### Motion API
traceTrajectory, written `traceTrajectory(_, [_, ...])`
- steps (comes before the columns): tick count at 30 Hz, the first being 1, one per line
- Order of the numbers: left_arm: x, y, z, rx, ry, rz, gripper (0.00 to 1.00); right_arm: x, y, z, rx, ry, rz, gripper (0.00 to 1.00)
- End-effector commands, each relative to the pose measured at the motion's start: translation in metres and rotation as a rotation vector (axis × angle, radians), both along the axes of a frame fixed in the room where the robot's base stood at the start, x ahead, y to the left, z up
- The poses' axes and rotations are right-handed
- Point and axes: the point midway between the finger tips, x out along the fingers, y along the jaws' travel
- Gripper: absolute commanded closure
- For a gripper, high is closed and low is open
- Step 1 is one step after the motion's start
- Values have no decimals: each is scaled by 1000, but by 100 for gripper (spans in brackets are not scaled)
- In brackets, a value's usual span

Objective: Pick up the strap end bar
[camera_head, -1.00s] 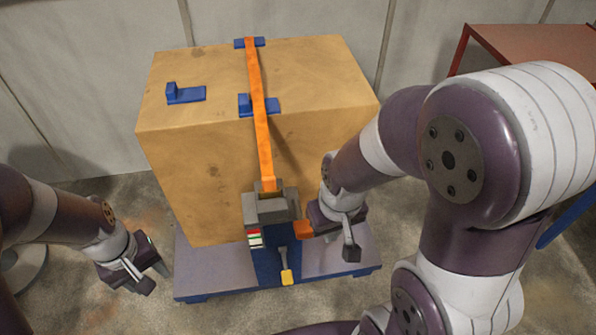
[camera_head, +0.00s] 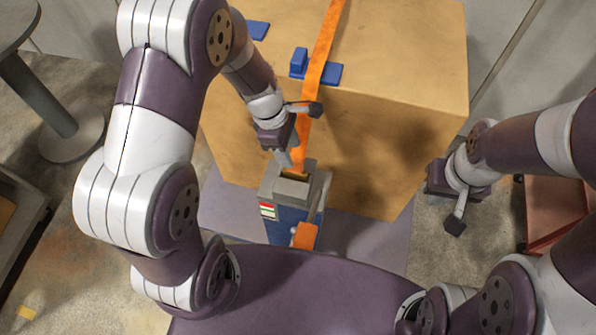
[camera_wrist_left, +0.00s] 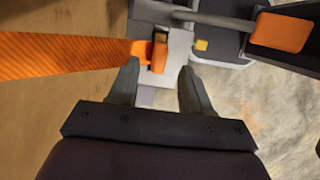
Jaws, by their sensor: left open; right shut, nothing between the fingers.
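The orange strap (camera_head: 322,60) runs down the front of the wooden crate to a grey ratchet buckle (camera_head: 290,188). In the left wrist view, the strap (camera_wrist_left: 70,56) ends in a small orange end bar (camera_wrist_left: 159,52) at the pale metal buckle. My left gripper (camera_head: 291,160) is just above the buckle, beside the strap's lower end. In its wrist view the left gripper (camera_wrist_left: 160,70) is open, with the end bar just beyond and between its fingertips. My right gripper (camera_head: 456,222) is shut and empty, away to the right of the crate.
The crate (camera_head: 390,120) stands on a grey-blue base (camera_head: 232,212). Blue corner pieces (camera_head: 332,73) sit on its top. An orange lever grip (camera_head: 304,236) sticks out below the buckle, also in the wrist view (camera_wrist_left: 280,32). A red-framed table (camera_head: 553,210) is at right.

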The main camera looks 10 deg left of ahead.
Motion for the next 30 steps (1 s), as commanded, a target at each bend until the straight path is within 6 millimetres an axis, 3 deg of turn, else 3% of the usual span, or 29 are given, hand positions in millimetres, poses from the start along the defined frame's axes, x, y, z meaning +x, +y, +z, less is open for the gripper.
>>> traceTrajectory(1, [0,-3,-12,0,1,-1,51,0,0,-6,0,0,0,100])
traceTrajectory(5, [0,-7,-25,0,-2,-2,51,0,0,-8,0,0,0,100])
traceTrajectory(12, [-1,-16,-68,0,0,-3,51,0,0,-22,0,0,0,100])
traceTrajectory(21, [-1,-19,-74,1,-3,-2,51,0,0,-22,0,0,0,100])
traceTrajectory(22, [-1,-19,-74,1,-3,-2,58,0,0,-22,0,0,0,100])
traceTrajectory(26, [-1,-19,-74,1,-3,-2,100,0,0,-22,0,0,0,100])
traceTrajectory(30, [-1,-19,-74,1,-3,-2,100,0,0,-22,0,0,0,100])
